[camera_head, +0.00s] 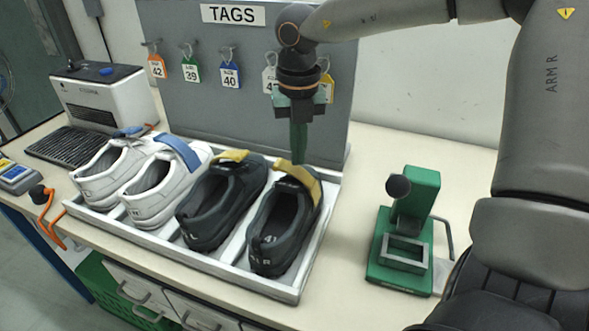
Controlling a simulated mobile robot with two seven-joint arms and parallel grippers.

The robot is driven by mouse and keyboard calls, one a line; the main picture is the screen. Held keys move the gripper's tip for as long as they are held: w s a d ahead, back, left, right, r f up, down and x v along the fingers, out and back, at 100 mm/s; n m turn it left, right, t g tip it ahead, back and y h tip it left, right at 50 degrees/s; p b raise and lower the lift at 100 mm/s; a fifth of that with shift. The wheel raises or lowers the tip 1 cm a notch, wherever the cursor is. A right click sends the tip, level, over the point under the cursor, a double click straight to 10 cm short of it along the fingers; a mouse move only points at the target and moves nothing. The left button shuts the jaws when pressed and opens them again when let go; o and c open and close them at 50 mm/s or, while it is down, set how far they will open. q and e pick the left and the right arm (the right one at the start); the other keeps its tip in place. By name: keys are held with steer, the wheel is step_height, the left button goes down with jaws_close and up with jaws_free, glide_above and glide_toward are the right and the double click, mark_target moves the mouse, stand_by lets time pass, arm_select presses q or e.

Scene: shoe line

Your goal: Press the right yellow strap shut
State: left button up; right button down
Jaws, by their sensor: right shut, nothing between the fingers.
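The right dark shoe (272,243) sits at the right end of the white tray (205,266). Its yellow strap (300,182) lies across the upper part of the shoe; I cannot tell whether it is fully pressed down. My right gripper (298,158) points down with its green fingers shut and empty, just behind the strap. I cannot tell whether the fingertips touch the strap. The left dark shoe (205,222) beside it has another yellow strap (233,156). My left gripper is not in view.
Two white shoes with blue straps (178,152) fill the tray's left side. A grey board (213,110) with hanging tags stands behind. A green press-like device (408,225) stands right of the tray. A printer (103,95) stands back left. Bare table lies between tray and device.

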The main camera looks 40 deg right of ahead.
steer(key=shift+f+b, duration=0.5)
steer(key=shift+f, duration=0.15)
steer(key=shift+f+b, duration=0.6)
steer(key=shift+f, duration=0.05)
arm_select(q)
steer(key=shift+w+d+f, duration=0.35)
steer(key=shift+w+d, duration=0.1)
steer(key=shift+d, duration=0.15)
arm_select(e)
steer(key=shift+r, duration=0.1)
steer(key=shift+r, duration=0.15)
arm_select(q)
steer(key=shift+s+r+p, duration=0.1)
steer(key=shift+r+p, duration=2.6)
steer(key=shift+p, duration=0.2)
arm_select(e)
step_height(320, 180, up, 9)
steer(key=shift+f, duration=0.2)
